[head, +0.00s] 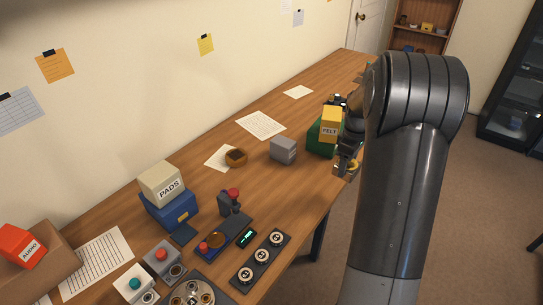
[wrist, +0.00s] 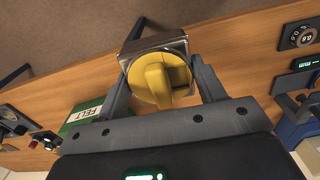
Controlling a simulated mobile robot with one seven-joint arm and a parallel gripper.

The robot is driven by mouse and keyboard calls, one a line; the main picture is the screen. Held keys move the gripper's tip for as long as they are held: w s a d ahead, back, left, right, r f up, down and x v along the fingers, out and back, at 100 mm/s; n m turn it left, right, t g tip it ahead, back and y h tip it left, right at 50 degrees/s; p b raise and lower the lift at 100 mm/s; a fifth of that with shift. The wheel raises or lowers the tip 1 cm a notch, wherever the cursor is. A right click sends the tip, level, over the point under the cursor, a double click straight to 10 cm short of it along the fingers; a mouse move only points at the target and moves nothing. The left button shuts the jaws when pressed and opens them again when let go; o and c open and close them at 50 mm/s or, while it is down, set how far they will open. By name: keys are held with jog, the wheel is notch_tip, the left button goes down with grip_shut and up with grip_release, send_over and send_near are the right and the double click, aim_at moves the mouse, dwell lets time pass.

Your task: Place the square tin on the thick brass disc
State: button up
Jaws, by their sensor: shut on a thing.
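My gripper (wrist: 160,68) is shut on a square metal tin (wrist: 133,50) with a yellow round face and a raised yellow ridge, which I take for the square tin. A finger lies along each side of it. In the head view my gripper (head: 347,163) is past the table's right edge, beside the green box, and a bit of yellow shows at it; my arm hides part of this area. A thick round brass-brown disc (head: 236,157) lies on the table at the edge of a paper sheet, left of the grey block. Nothing is seen on top of it.
A blue box (head: 170,210) with a PADS box (head: 162,184) stands left. Switches and a dial panel (head: 262,258) fill the front.

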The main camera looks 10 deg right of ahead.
jog(key=w+a+r, duration=0.1)
jog(key=w+a, duration=0.7)
jog(key=w, duration=0.2)
send_over(242, 158)
jog(key=f, duration=0.4)
jog(key=shift+s+d+f, duration=0.15)
jog(key=shift+d+f, duration=0.15)
jog(key=shift+a+f, duration=0.3)
jog(key=shift+a, duration=0.05)
jog(key=shift+f, duration=1.9)
jog(key=shift+f, duration=0.2)
jog(key=o, duration=1.1)
jog(key=shift+c, duration=0.2)
